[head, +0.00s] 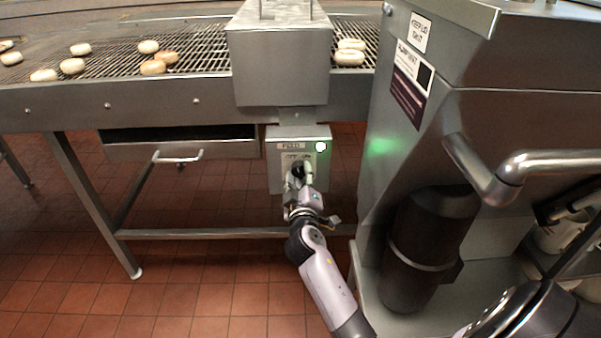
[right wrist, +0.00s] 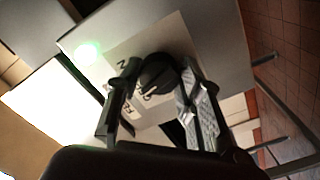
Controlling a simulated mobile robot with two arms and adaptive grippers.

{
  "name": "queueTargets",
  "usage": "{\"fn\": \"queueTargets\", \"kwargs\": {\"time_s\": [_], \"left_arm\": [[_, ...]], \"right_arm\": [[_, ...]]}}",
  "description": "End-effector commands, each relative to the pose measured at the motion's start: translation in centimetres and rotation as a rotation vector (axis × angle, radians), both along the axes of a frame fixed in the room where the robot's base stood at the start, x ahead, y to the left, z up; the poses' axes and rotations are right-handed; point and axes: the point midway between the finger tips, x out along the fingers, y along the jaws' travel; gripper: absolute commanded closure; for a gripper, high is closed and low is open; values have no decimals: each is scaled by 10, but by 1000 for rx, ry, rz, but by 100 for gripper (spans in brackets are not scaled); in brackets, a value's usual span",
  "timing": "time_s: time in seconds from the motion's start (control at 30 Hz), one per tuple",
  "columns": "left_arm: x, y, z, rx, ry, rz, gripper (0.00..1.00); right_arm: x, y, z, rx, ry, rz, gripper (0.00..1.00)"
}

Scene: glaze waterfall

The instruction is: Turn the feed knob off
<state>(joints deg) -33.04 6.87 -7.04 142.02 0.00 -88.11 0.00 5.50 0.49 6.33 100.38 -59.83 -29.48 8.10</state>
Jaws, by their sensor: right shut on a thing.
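The feed box (head: 275,180) is a grey metal control box under the conveyor hood, with a "FEED" label (head: 291,146) and a lit green light (head: 320,147). Its dark round feed knob (right wrist: 158,72) shows in the right wrist view, on a plate with lettering that is partly covered. My right gripper (head: 300,172) is at the front of the box. In the right wrist view its two fingers (right wrist: 160,92) are on either side of the knob, shut on it. The knob's exact pointing is hard to read. My left gripper is not in view.
The conveyor (head: 110,62) carries several glazed doughnuts and buns. A drawer with a handle (head: 178,158) is left of the box. A large steel machine (head: 480,60) with a pipe handle (head: 500,180) and a dark motor (head: 425,240) stands close on the right.

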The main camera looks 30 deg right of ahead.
Motion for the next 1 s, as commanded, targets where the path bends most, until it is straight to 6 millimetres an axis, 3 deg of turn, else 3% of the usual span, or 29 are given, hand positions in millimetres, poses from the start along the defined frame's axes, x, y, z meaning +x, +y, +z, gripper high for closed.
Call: {"fn": "queueTargets", "kwargs": {"time_s": [0.07,0.5,1.0], "left_arm": [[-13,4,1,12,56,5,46],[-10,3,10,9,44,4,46],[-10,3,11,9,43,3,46]], "right_arm": [[0,0,2,-50,30,1,94],[0,0,2,-227,137,0,94],[0,-1,1,-250,151,1,94]]}}
